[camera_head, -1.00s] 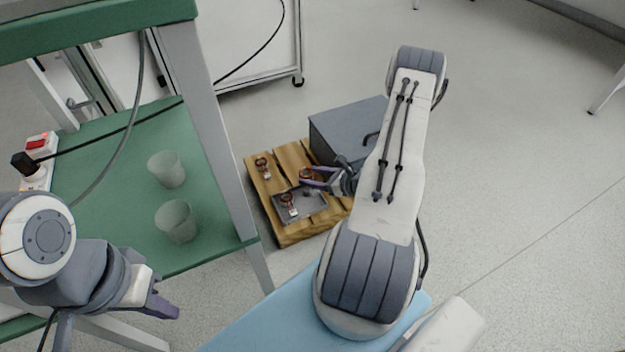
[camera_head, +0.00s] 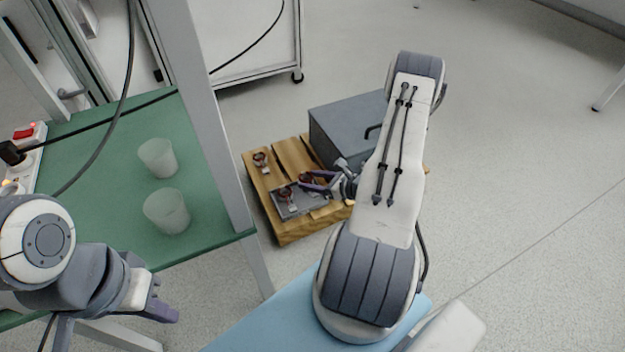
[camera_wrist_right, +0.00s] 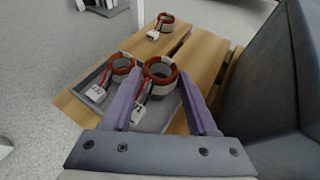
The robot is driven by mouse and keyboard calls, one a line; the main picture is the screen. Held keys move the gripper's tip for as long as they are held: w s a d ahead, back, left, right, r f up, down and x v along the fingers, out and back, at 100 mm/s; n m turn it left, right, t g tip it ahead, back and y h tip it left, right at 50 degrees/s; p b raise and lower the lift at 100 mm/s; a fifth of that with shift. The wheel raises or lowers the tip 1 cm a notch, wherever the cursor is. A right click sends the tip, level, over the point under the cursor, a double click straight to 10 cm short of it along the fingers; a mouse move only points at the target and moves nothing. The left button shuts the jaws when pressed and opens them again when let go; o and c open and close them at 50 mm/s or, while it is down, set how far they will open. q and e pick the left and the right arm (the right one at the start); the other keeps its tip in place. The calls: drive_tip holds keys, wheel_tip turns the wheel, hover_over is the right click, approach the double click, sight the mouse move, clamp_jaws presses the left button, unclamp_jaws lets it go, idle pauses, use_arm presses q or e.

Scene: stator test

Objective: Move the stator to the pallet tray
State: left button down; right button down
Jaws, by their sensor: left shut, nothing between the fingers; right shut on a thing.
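My right gripper (camera_head: 322,182) is shut on a stator, a ring with red-brown windings and a white connector (camera_wrist_right: 160,76). In the right wrist view it is between the two purple fingers, over the grey pallet tray (camera_wrist_right: 92,88); I cannot tell whether it touches the tray floor. A second stator (camera_wrist_right: 121,68) is in the tray to its left; it also shows in the head view (camera_head: 286,194). A third stator (camera_head: 261,159) sits on the wooden pallet (camera_head: 290,233), outside the tray. My left gripper (camera_head: 170,312) is shut and empty, away at the lower left.
A grey box with a handle (camera_head: 345,122) stands on the pallet close to my right gripper. A green table (camera_head: 95,135) with two translucent cups (camera_head: 167,211) and a power strip is at left. Open floor lies right.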

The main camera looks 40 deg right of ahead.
drive_tip(key=shift+f, duration=0.2)
drive_tip(key=shift+f+b, duration=0.65)
drive_tip(key=shift+f, duration=0.1)
drive_tip(key=shift+f, duration=0.4)
idle(0.3)
drive_tip(key=shift+c, duration=0.5)
unclamp_jaws()
drive_tip(key=shift+s, duration=0.1)
drive_tip(key=p+v, duration=0.5)
drive_tip(key=v, duration=0.4)
drive_tip(key=shift+r+p, duration=0.15)
drive_tip(key=shift+p, duration=0.15)
drive_tip(key=shift+s+d+r, duration=0.1)
drive_tip(key=shift+s+d, duration=0.05)
drive_tip(key=shift+s, duration=0.5)
